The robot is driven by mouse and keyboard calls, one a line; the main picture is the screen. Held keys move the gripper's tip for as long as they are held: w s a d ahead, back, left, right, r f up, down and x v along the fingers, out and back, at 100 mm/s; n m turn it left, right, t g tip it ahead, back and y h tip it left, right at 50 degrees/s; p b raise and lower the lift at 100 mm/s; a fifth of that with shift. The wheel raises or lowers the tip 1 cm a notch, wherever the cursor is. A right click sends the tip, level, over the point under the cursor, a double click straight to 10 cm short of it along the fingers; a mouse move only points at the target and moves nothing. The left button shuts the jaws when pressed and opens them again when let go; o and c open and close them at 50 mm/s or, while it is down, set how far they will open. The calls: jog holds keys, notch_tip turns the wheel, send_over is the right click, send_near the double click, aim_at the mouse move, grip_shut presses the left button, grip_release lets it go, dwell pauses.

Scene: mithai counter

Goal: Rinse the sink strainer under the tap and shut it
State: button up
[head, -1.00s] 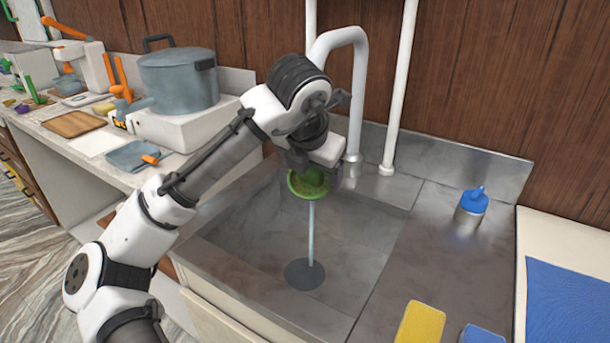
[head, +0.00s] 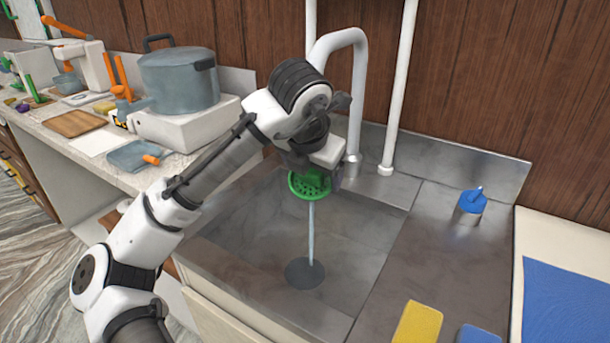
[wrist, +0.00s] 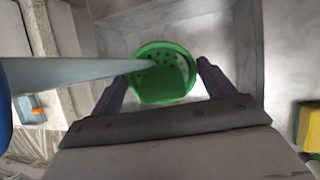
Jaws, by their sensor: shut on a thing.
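A green sink strainer (head: 309,184) with a perforated face is held over the sink (head: 345,235). My gripper (head: 312,166) is shut on it, below the tap. In the wrist view the strainer (wrist: 162,75) sits between my two fingers (wrist: 163,90). The white tap (head: 356,95) curves over from the back of the sink, its outlet hidden behind my wrist. A stream of water (head: 311,235) runs below the strainer to the dark round drain (head: 305,273). In the wrist view the water (wrist: 75,73) crosses to the strainer. The tap's lever cannot be made out.
A yellow sponge (head: 417,324) and a blue one (head: 479,334) lie at the front. A grey pot (head: 180,82) stands on the left counter. The middle of the drainboard is clear.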

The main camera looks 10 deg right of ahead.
aim_at(303, 195)
jog(key=shift+s+a, duration=0.55)
jog(key=shift+s, duration=0.65)
jog(key=shift+s+a, duration=0.6)
jog(key=shift+s, duration=0.6)
jog(key=shift+s+a, duration=0.55)
jog(key=shift+s, duration=0.65)
jog(key=s+a+r+p, duration=0.2)
jog(key=s+r+p, duration=0.2)
jog(key=p, duration=0.1)
jog(key=shift+s, duration=0.25)
jog(key=shift+a, duration=0.1)
